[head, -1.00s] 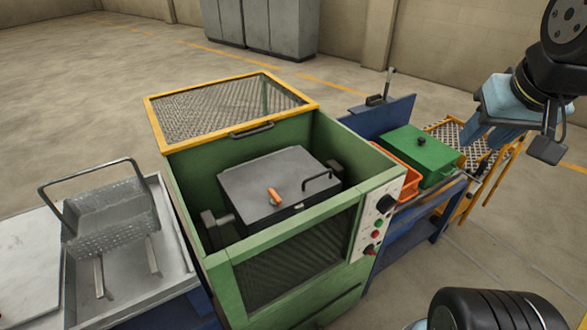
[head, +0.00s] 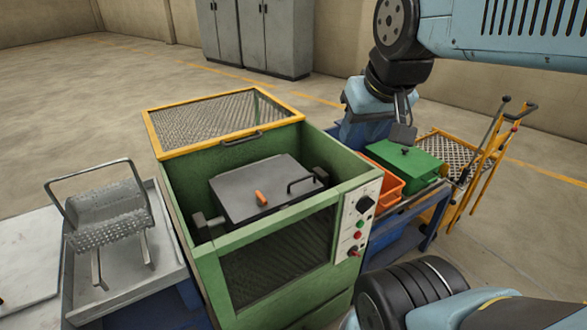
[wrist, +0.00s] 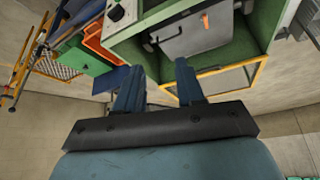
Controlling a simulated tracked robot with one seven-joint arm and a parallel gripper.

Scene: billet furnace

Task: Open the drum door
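The drum door (head: 240,188) is a flat grey panel on top of the drum, lying shut inside the green machine (head: 225,262). An orange latch (head: 261,198) sits near its front edge, and a black bar handle (head: 301,184) is at its right. In the wrist view, the grey drum door (wrist: 190,38) is at the top, beyond my fingers. My gripper (wrist: 160,70) is open, with its two blue fingers apart and nothing between them. In the head view, it hangs above the right-hand bench, right of and behind the drum, clear of the door; its fingertips are hard to make out there.
The yellow-framed mesh guard (head: 222,118) stands raised behind the drum opening. A control panel (head: 362,215) is at the machine's right front. An orange bin (head: 382,182) and a green box (head: 408,162) stand on the bench. A perforated basket (head: 108,215) sits in the left tray.

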